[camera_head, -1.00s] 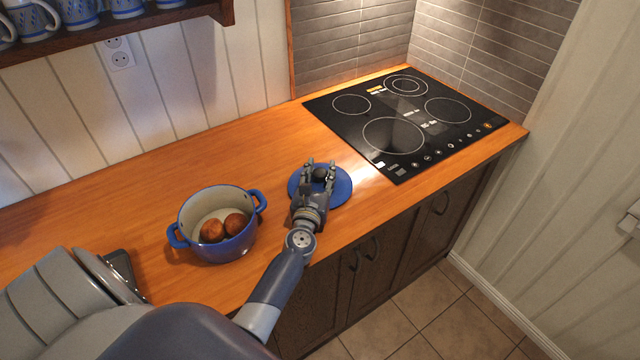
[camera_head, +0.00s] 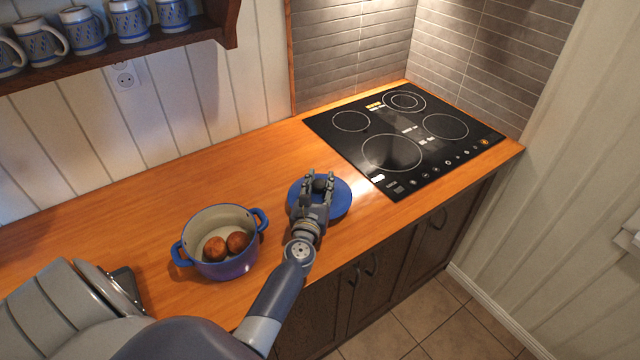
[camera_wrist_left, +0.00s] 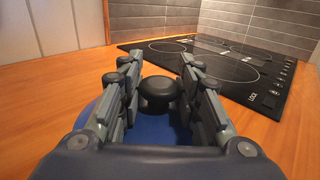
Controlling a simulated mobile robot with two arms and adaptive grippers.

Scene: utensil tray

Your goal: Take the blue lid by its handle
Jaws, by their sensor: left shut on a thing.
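The blue lid (camera_head: 341,200) lies on the wooden counter between the pot and the cooktop. It also shows in the left wrist view (camera_wrist_left: 90,116). Its round black handle (camera_wrist_left: 157,92) stands up between the fingers of my left gripper (camera_wrist_left: 160,88). In the head view my left gripper (camera_head: 319,180) is over the lid, shut on the handle, which the fingers mostly hide there. The lid looks to be resting on the counter. My right gripper is in neither view.
A blue pot (camera_head: 228,266) with two brown round items (camera_head: 214,248) stands on the counter (camera_head: 150,180) left of the lid. A black cooktop (camera_head: 365,150) lies to the right. A shelf (camera_head: 190,35) with several mugs hangs at upper left. The counter behind the lid is clear.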

